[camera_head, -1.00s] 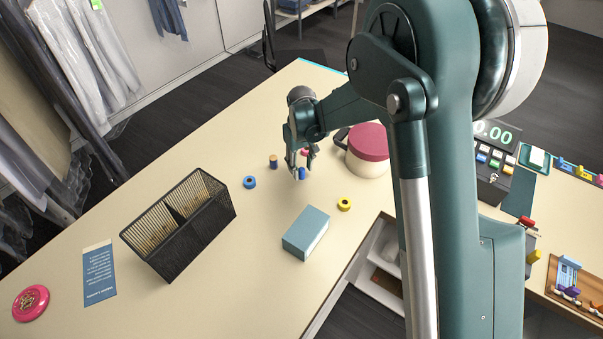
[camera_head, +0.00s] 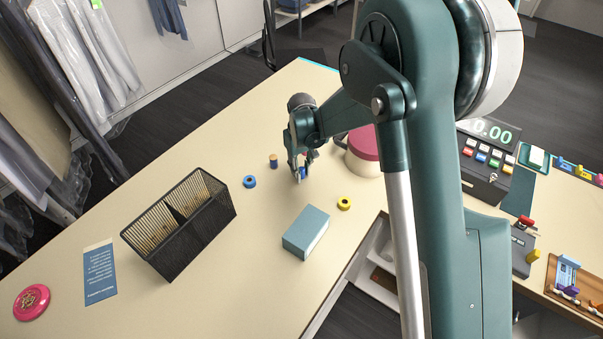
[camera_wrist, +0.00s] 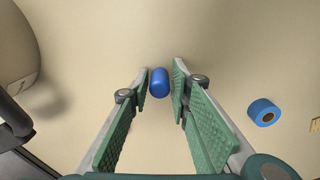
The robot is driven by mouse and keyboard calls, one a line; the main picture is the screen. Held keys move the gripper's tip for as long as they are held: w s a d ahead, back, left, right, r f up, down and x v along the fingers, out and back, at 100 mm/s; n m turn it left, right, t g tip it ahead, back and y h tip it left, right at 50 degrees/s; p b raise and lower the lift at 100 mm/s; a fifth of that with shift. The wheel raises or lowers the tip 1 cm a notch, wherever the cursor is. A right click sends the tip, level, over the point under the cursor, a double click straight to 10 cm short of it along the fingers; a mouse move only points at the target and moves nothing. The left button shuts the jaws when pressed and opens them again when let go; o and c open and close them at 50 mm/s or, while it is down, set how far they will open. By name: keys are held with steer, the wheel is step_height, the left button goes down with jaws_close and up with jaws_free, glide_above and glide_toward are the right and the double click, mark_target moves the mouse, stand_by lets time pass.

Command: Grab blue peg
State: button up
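The blue peg (camera_wrist: 160,82) is a small blue cylinder on the table. In the wrist view it is between the fingertips of my gripper (camera_wrist: 160,87), with narrow gaps on both sides. In the head view my gripper (camera_head: 299,168) is low over the table, and the peg (camera_head: 301,173) shows partly behind its fingers. My gripper is open around the peg; I see no clear contact. A blue ring-shaped roll (camera_wrist: 264,112) lies apart to the right in the wrist view; it also shows in the head view (camera_head: 249,181).
A tan-and-blue spool (camera_head: 273,161) stands just left of my gripper. A round container with a red lid (camera_head: 364,145) is close on the right. A blue box (camera_head: 306,233), a yellow ring (camera_head: 344,203) and a black mesh organizer (camera_head: 182,225) are nearer the front.

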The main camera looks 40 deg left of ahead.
mark_target(302, 168)
steer(key=c, duration=0.4)
steer(key=shift+r, duration=0.1)
steer(key=shift+r+b, duration=0.4)
steer(key=shift+r, duration=4.5)
